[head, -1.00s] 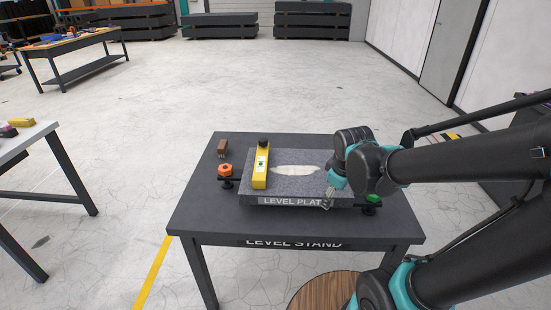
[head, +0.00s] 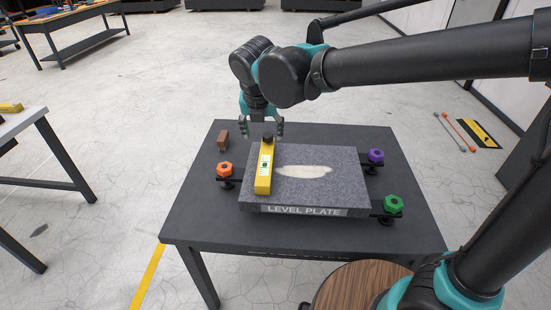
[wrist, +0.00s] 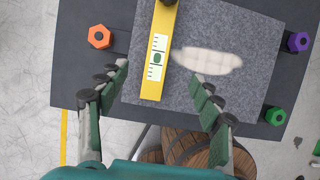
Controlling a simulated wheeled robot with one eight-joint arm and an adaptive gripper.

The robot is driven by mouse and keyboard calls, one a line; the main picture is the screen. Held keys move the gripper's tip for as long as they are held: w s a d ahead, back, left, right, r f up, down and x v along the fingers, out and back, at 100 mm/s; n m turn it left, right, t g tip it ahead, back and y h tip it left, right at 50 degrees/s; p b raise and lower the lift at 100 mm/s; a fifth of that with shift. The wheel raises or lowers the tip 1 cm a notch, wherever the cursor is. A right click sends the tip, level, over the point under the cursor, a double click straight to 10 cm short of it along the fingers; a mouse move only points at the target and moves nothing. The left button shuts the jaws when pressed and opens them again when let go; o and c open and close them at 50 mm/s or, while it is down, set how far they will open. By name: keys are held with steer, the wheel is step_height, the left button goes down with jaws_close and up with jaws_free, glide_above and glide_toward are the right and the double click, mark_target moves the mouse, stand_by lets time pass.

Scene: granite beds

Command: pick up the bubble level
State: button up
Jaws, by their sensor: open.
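The yellow bubble level (head: 264,172) lies on the left part of the grey granite plate labelled "LEVEL PLATE" (head: 335,186), with a black knob near its far end. It also shows in the wrist view (wrist: 157,60), where its near end lies between the lines of my fingers. My gripper (head: 261,130) is open and empty, over the far end of the level in the head view. In the wrist view my gripper (wrist: 160,70) has its fingers spread wide on both sides of the level. Whether the fingers touch anything is not clear, but they appear to be above the plate.
A pale patch (head: 303,171) lies on the plate right of the level. Orange (head: 224,169), purple (head: 375,156) and green (head: 393,204) knobs stick out around the plate.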

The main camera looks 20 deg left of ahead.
mark_target(265, 159)
steer(key=x, duration=1.7)
steer(key=shift+a+f, duration=0.1)
steer(key=shift+f, duration=0.1)
jaws_close()
